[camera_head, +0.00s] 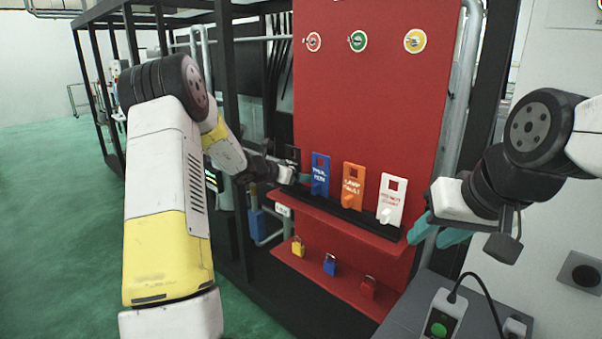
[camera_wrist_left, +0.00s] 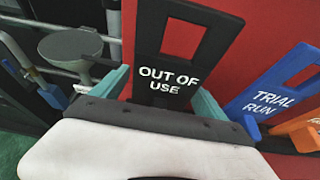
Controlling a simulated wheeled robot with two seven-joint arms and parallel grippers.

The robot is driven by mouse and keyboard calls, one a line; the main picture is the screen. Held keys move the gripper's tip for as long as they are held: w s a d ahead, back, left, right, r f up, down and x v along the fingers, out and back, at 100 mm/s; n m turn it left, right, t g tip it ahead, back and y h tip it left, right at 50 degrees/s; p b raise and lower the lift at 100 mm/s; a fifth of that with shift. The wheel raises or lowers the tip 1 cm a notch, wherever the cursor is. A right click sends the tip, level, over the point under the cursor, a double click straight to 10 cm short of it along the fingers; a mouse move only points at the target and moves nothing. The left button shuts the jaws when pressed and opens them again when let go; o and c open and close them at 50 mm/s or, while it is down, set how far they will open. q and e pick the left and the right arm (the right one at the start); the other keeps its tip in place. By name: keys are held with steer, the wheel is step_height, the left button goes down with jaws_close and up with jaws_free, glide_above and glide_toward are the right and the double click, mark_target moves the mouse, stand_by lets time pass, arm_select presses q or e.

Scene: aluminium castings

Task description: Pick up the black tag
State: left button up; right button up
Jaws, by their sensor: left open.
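The black tag (camera_wrist_left: 178,48) reads "OUT OF USE" and has a square hole at its top. It stands upright against the red board in the left wrist view, and partly shows in the head view (camera_head: 293,154). My left gripper (camera_wrist_left: 160,92) is open, with one teal finger on each side of the tag. The picture does not settle whether the fingers touch it. In the head view the left gripper (camera_head: 300,178) is at the left end of the tag row, mostly hidden by its wrist. My right gripper (camera_head: 437,233) is empty, its teal fingers apart near the board's right edge.
Right of the black tag stand a blue tag (camera_head: 320,172), an orange tag (camera_head: 353,184) and a white tag (camera_head: 391,198). A red shelf (camera_head: 335,280) below holds yellow, blue and red padlocks. A grey pipe (camera_head: 460,100) flanks the red board (camera_head: 375,100).

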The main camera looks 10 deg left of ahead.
arm_select(q)
steer(key=c, duration=1.5)
steer(key=shift+o, duration=0.2)
steer(key=shift+r, duration=0.15)
